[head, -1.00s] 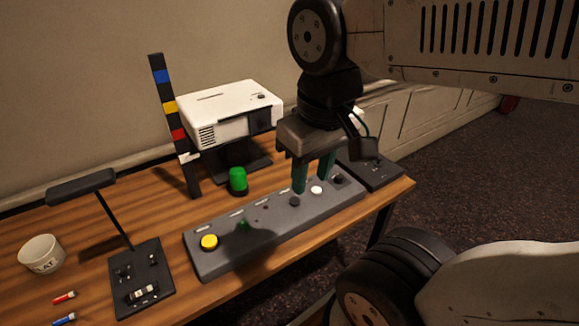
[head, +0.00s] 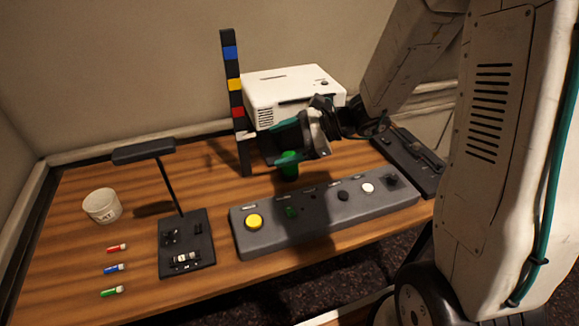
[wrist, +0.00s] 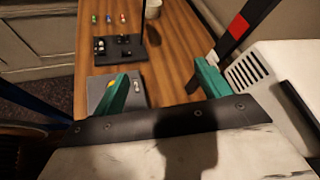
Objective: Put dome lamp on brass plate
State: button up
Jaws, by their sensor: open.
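A green dome-topped lamp (head: 289,170) stands on the wooden desk, behind the grey button panel and in front of the white projector. My gripper (head: 272,147) is open, its teal fingers pointing left, and it overlaps the top of the lamp in the head view. The head view does not settle whether they touch. I cannot pick out a brass plate in either view.
The grey button panel (head: 328,212) lies along the desk's front. The projector (head: 292,84) and a striped post (head: 235,100) stand close to my gripper. A desk lamp (head: 145,152), a white cup (head: 102,207) and small coloured cylinders are at left. Bare desk lies around them.

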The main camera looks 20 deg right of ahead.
jog(key=w+d+f+m+t+h, duration=0.1)
jog(key=w+d+f+m, duration=0.1)
jog(key=d+f+m, duration=0.1)
jog(key=w+d+f+m+t+h, duration=0.1)
jog(key=w+d+f+m+t, duration=0.1)
jog(key=f, duration=0.4)
jog(key=w+d+f+m+t+h, duration=0.1)
jog(key=w+d+f+m+t, duration=0.1)
jog(key=w+d+f+m, duration=0.1)
jog(key=shift+w+d+f+m, duration=0.2)
jog(key=shift+w+f+m, duration=0.05)
jog(key=shift+f+m, duration=0.35)
jog(key=shift+w+d+f+m, duration=0.15)
jog(key=shift+w+f+m, duration=0.05)
jog(key=shift+f+m, duration=0.4)
jog(key=shift+w+a+f+h, duration=0.1)
jog(key=shift+w+f+h, duration=0.1)
jog(key=shift+h, duration=0.2)
jog(key=x, duration=0.7)
jog(key=shift+r, duration=0.1)
jog(key=c, duration=1.3)
